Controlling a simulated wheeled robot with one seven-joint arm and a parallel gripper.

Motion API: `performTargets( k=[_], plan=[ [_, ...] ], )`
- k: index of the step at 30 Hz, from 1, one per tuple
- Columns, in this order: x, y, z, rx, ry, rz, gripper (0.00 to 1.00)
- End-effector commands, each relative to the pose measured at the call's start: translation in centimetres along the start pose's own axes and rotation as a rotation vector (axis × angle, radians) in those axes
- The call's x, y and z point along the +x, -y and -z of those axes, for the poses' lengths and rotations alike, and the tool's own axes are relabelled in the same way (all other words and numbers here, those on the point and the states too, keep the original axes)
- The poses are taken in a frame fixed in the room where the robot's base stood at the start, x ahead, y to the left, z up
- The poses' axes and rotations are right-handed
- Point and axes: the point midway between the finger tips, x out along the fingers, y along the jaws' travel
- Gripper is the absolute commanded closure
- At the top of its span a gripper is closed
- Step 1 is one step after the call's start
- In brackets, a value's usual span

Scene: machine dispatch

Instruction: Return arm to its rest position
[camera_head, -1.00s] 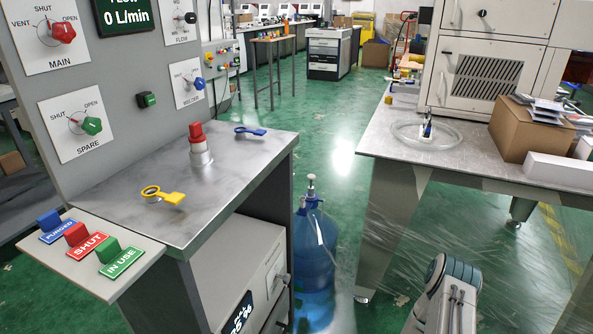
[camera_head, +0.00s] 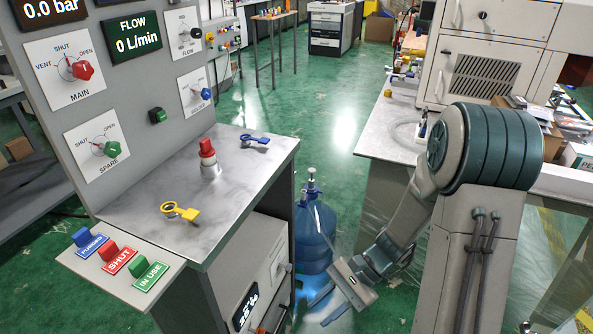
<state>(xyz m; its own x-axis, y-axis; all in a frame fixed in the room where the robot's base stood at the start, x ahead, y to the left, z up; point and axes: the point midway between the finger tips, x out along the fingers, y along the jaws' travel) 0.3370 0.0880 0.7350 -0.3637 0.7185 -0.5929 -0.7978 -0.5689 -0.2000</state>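My arm shows on the right of the head view, bent over and reaching down to the left between the control bench (camera_head: 217,245) and the right-hand table (camera_head: 385,130). My gripper (camera_head: 322,309) hangs low in front of the blue water bottle (camera_head: 314,232), near its base. Its two fingers point down and left and look apart, with nothing seen between them. I cannot tell whether it touches the bottle.
The bench carries a red knob (camera_head: 207,150), a yellow key (camera_head: 180,212), a blue key (camera_head: 255,140) and a ledge with PURGED, SHUT and IN USE tags (camera_head: 118,258). A panel with dials (camera_head: 65,68) stands at left. Green floor (camera_head: 310,100) is clear behind.

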Motion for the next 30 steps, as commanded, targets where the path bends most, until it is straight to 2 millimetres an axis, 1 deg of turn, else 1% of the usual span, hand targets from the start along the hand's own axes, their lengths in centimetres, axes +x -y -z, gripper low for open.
performTargets(
  k=[1, 11, 21, 24, 27, 30],
  plan=[
    [-1.6, 0.1, -1.9, -0.054, -0.05, -0.03, 0.67],
    [-8.8, -1.0, -9.0, -0.371, -0.374, -0.231, 0.67],
    [-16.7, -1.9, -16.3, -0.672, -0.731, -0.403, 0.67],
    [-18.8, -2.2, -18.1, -0.745, -0.828, -0.443, 0.67],
    [-20.3, -2.3, -19.5, -0.801, -0.905, -0.473, 0.67],
    [-21.2, -2.5, -20.4, -0.835, -0.954, -0.492, 0.67]
  ],
)
